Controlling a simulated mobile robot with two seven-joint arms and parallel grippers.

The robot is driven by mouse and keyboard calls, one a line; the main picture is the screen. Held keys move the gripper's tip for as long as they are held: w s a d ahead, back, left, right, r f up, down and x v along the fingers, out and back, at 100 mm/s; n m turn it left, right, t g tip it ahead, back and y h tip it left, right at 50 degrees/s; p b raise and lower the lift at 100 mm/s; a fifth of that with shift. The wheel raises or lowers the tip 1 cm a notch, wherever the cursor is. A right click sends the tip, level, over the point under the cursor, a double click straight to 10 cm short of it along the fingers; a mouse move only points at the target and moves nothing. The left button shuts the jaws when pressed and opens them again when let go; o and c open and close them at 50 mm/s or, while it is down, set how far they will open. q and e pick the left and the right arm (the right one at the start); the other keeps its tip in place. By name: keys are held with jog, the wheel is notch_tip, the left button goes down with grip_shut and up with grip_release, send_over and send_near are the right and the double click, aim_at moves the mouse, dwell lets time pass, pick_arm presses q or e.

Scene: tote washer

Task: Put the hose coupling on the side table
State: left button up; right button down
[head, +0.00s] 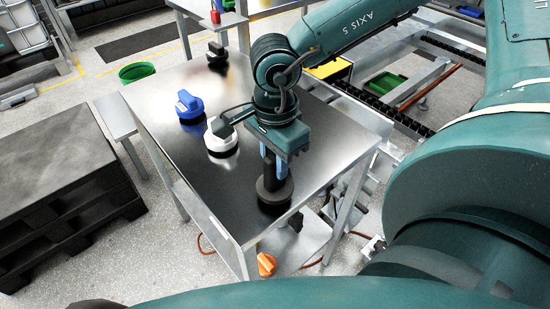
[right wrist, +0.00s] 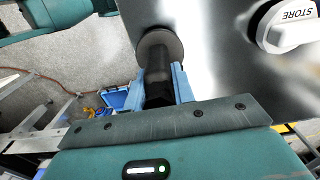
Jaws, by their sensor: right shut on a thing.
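A black hose coupling (head: 274,190), a cylinder with a wide round flange at its lower end, is upright at the front right of the steel table (head: 165,148). My right gripper (head: 275,168) is above it with blue fingers shut on its narrow body. In the right wrist view, the coupling (right wrist: 158,50) sits between the fingers of the gripper (right wrist: 163,85), flange outward, near the table's edge. I cannot tell whether the flange touches the tabletop. Which table is the side table is not marked. My left gripper is not in view.
A white knob-like piece (head: 221,140), marked STORE in the wrist view, a blue one (head: 189,105) and a dark one (head: 216,53) stand on the table. An orange piece (head: 267,264) lies below the front edge. A dark pallet stack (head: 60,175) stands left. The table's front left is clear.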

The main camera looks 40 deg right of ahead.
jog(key=c, duration=1.2)
grip_release()
jog(key=shift+o, duration=0.2)
jog(key=shift+r+p, duration=0.1)
jog(key=shift+p, duration=0.3)
notch_tip(320, 180, up, 12)
